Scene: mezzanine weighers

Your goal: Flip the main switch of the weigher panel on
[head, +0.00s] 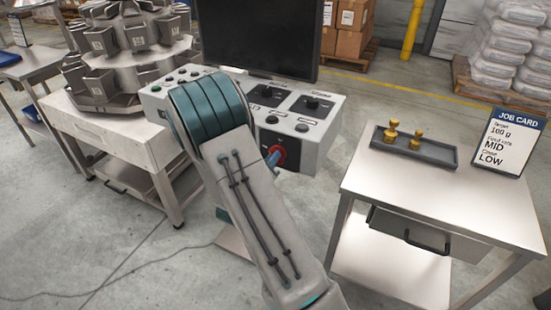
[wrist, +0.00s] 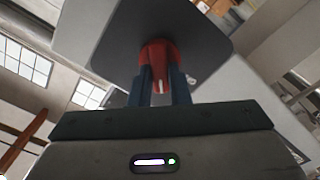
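The weigher panel (head: 325,130) is a pale box with knobs and buttons, below a dark monitor. In the wrist view the red switch (wrist: 158,55) has a narrow grip with a white mark, pointing down in the picture. My gripper (wrist: 161,88) has its two blue fingers on either side of this grip, closed against it with no clear gap. In the head view only a blue finger (head: 273,159) shows beside the switch.
The monitor (head: 260,35) stands behind the panel. The multihead weigher (head: 125,45) is at the left on a steel bench. At the right a table (head: 385,185) holds a tray (head: 440,153) with brass weights and a job card (head: 506,140). Floor is open between bench and table.

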